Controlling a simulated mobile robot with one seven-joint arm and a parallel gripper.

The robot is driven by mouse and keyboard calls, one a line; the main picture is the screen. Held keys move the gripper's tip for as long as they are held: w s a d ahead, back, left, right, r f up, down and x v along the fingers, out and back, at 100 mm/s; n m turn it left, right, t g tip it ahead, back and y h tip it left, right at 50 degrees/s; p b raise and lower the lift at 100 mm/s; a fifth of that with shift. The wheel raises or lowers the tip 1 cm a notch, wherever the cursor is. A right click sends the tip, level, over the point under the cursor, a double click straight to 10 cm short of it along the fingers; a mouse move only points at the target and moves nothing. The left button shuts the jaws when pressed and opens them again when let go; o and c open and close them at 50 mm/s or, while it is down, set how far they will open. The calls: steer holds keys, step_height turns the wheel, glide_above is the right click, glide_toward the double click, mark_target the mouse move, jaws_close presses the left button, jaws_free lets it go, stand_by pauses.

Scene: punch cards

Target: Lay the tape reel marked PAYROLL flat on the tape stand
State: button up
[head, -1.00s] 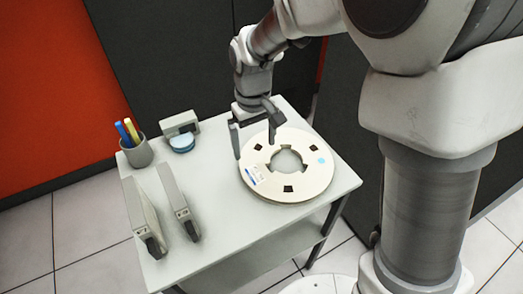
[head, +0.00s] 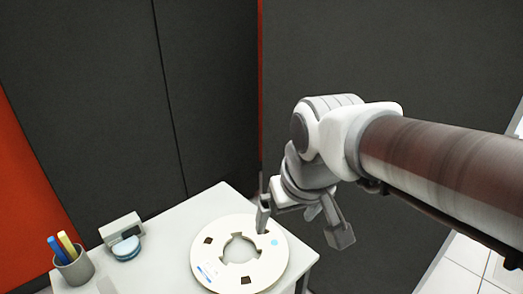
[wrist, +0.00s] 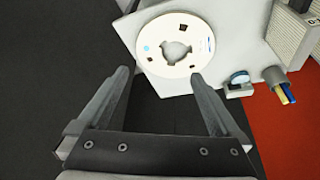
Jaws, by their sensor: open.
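A cream tape reel (head: 266,262) with a central hole, dark square windows, a small white label and a blue dot lies flat on the pale table (head: 175,238). The label is too small to read, so I cannot tell whether it says PAYROLL. My gripper (head: 302,226) is open and empty, above and to the right of the reel in the head view. The wrist view shows the reel (wrist: 153,36) beyond the parted fingers (wrist: 160,75), apart from them. I cannot tell whether this table is the tape stand.
A pen cup (head: 74,269) and a grey device with a round blue part (head: 124,238) stand at the table's left. Upright grey cases (wrist: 293,32) show at the wrist view's top right.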

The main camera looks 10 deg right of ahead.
steer(key=s+d+m+t, duration=0.1)
steer(key=s+d, duration=0.2)
steer(key=s, duration=0.2)
steer(key=shift+s+d+m+h, duration=0.2)
steer(key=shift+d+m+h, duration=0.1)
steer(key=shift+d+m, duration=0.1)
steer(key=shift+r, duration=0.1)
